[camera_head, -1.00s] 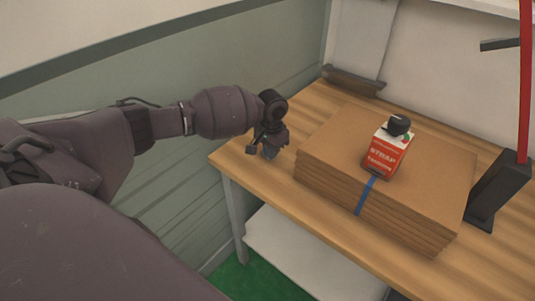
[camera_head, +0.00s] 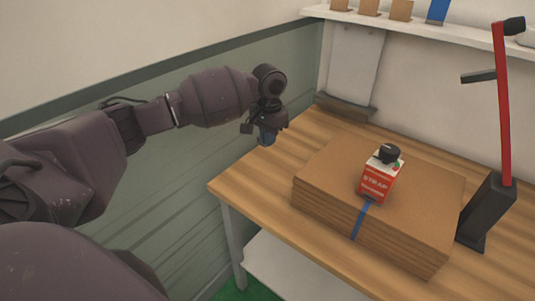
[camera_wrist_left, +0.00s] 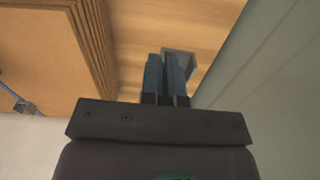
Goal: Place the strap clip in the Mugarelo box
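My left gripper (camera_head: 267,137) is over the table's left back corner, pointing down, left of the cardboard stack. In the left wrist view its blue-grey fingers (camera_wrist_left: 166,78) are close together, with a small grey bent piece (camera_wrist_left: 181,54) at their tips, apparently the strap clip; it looks gripped. A red and white box (camera_head: 376,182) marked STRAP stands upright on the stack, apart from the gripper; I cannot read the name Mugarelo on it. My right gripper is not in view.
The flat cardboard stack (camera_head: 325,170) lies on the wooden table (camera_head: 240,180), bound by a blue strap (camera_head: 361,221) with a small metal piece (camera_wrist_left: 25,107) on it. A red pole on a black stand (camera_head: 487,211) is at right. The green-grey wall is close behind the gripper.

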